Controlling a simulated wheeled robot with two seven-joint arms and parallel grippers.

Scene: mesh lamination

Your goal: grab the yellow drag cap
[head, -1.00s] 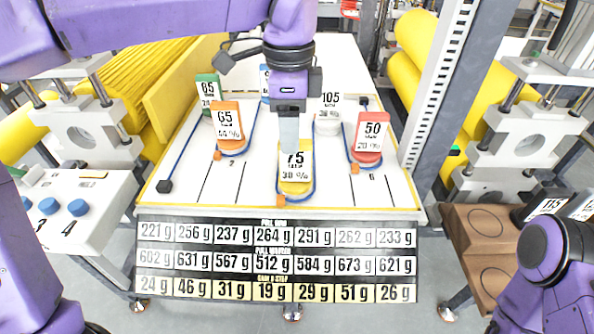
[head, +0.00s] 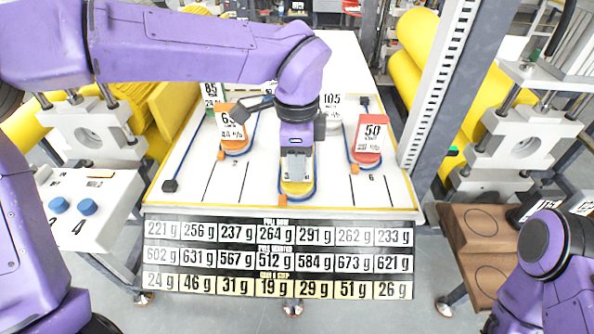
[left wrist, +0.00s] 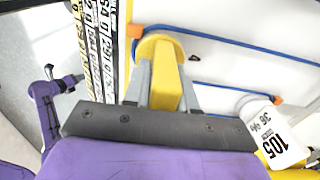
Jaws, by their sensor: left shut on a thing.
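The yellow drag cap (head: 297,189) stands on the white board at the middle front, with a blue cord looped around its base. My left gripper (head: 296,168) reaches down over it from above and covers its label in the head view. In the left wrist view the yellow cap (left wrist: 165,75) sits between the two grey fingers of my left gripper (left wrist: 165,90), which are shut on it. Its round base rests on or close to the board; I cannot tell which. My right arm shows at the lower right, but its gripper is out of view.
An orange cap (head: 231,128), a green cap (head: 212,95), a red cap (head: 371,140) and a white cap (head: 333,106) stand nearby on the board. A panel of gram labels (head: 279,257) runs along the front.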

